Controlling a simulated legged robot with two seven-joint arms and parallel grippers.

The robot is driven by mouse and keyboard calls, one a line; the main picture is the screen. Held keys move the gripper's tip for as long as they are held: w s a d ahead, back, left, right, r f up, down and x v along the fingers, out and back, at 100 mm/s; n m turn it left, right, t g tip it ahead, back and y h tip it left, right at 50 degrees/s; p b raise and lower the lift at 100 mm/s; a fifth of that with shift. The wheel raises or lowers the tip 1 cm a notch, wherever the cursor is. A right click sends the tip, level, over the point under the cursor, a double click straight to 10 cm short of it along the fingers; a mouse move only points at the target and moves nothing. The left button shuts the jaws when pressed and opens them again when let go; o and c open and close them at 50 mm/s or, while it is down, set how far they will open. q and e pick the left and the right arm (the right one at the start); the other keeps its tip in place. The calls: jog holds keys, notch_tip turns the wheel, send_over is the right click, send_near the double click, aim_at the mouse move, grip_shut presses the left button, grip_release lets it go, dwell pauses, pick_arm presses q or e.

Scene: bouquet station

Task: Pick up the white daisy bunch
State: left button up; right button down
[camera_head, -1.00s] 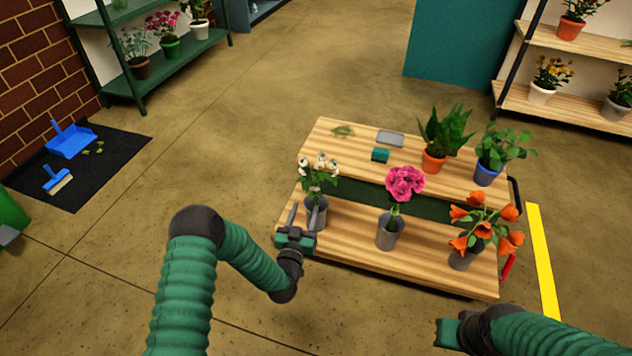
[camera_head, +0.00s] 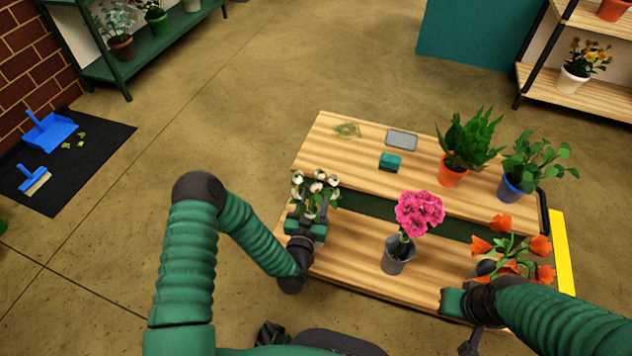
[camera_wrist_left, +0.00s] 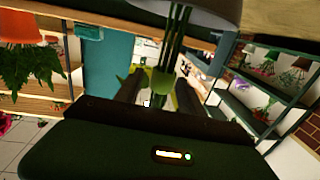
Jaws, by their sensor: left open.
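The white daisy bunch (camera_head: 316,186) stands at the left end of the two-level wooden bench. My left gripper (camera_head: 310,207) is at the bunch, with its fingers pointing up among the leaves. In the left wrist view the green stems (camera_wrist_left: 174,45) run between the two spread fingers of my left gripper (camera_wrist_left: 160,90), below a grey vase (camera_wrist_left: 215,10) in the picture. The jaws are open. In the head view the gripper hides the daisies' vase. My right gripper (camera_head: 453,301) is over the bench's front edge, near the orange flowers; its fingers cannot be made out.
A pink bunch (camera_head: 419,213) in a grey vase stands mid-bench, with orange flowers (camera_head: 510,247) at the right. A fern (camera_head: 467,142) and a blue-potted plant (camera_head: 514,187) stand on the back level. A teal block (camera_head: 390,162) and grey tray (camera_head: 402,140) lie there too.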

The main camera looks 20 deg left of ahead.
pick_arm(q)
jog(key=shift+w, duration=0.1)
jog(key=shift+d+r, duration=0.2)
jog(key=shift+r, duration=0.05)
jog(key=c, duration=0.5)
jog(key=shift+a+f, duration=0.1)
grip_shut()
